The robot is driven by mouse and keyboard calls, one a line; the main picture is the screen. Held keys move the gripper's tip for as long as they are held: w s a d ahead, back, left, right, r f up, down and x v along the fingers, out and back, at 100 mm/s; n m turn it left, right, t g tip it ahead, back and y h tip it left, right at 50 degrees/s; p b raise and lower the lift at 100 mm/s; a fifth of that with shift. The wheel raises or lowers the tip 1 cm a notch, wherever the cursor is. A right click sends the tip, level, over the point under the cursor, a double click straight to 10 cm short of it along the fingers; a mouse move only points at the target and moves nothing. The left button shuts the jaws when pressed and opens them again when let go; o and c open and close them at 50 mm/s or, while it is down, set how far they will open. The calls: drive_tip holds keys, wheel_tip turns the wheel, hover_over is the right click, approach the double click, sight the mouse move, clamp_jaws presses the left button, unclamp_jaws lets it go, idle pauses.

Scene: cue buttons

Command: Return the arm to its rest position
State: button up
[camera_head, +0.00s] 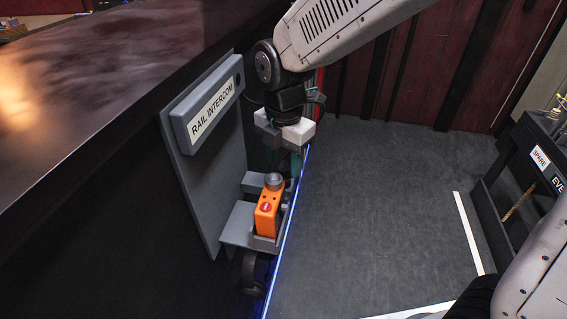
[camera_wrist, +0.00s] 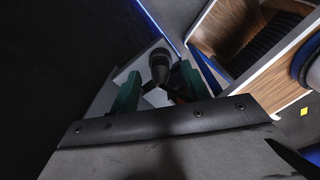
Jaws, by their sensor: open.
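My gripper (camera_head: 284,164) points down in the head view, with its green fingers apart and nothing visibly held. It is just above an orange handset-like unit (camera_head: 267,211) that has a round grey knob (camera_head: 274,181) on top. The unit sits upright in a grey holder (camera_head: 237,226) on the intercom panel. In the wrist view the two green fingers of my gripper (camera_wrist: 160,87) are spread, and a dark round-ended cylinder (camera_wrist: 159,66) shows between them. Whether the fingers touch it cannot be told.
The grey panel with the "RAIL INTERCOM" sign (camera_head: 212,107) is fixed to the dark counter's side (camera_head: 100,200), close left of my gripper. Grey floor (camera_head: 390,200) lies open to the right. A dark labelled rack (camera_head: 520,175) stands at the far right.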

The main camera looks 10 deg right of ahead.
wheel_tip(320, 180, up, 6)
drive_tip(key=shift+r, duration=0.2)
drive_tip(key=shift+m, duration=0.7)
drive_tip(key=s+d+r+m+t, duration=0.1)
drive_tip(key=s+d+r+m, duration=0.2)
drive_tip(key=s+d+m, duration=1.6)
drive_tip(key=d+m, duration=0.1)
drive_tip(key=m, duration=0.5)
drive_tip(key=shift+s+d+r, duration=0.2)
drive_tip(key=shift+s+d, duration=0.1)
